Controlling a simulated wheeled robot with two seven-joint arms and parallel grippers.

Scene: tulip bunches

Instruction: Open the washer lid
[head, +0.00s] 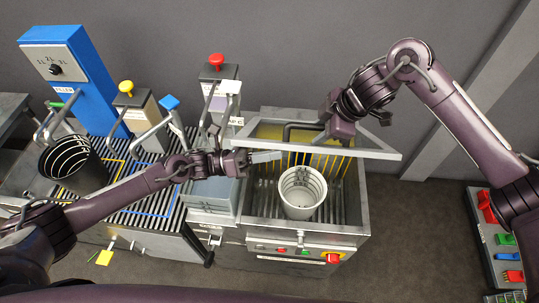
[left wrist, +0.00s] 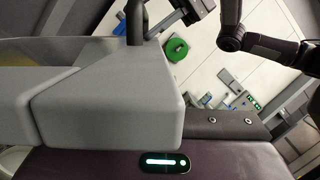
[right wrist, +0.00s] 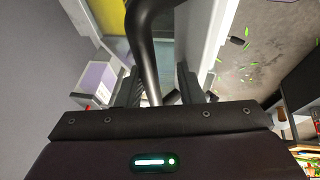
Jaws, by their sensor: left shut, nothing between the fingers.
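The washer (head: 355,205) is a metal box at centre right in the head view. Its lid (head: 370,150), a grey frame with a yellowish pane and a dark bar handle (head: 290,127), stands raised. A pale ribbed bucket (head: 303,190) is inside the washer. My right gripper (head: 322,138) is at the handle. In the right wrist view the handle (right wrist: 145,50) passes between its spread fingers, with a gap beside it. My left gripper (head: 265,156) is shut and empty, close by the lid's left end.
Left of the washer stand dispensers with a red knob (head: 216,60) and a yellow knob (head: 126,87), and a blue filler (head: 65,65). A black bucket (head: 72,163) is at far left. Buttons line the washer's front panel (head: 290,250).

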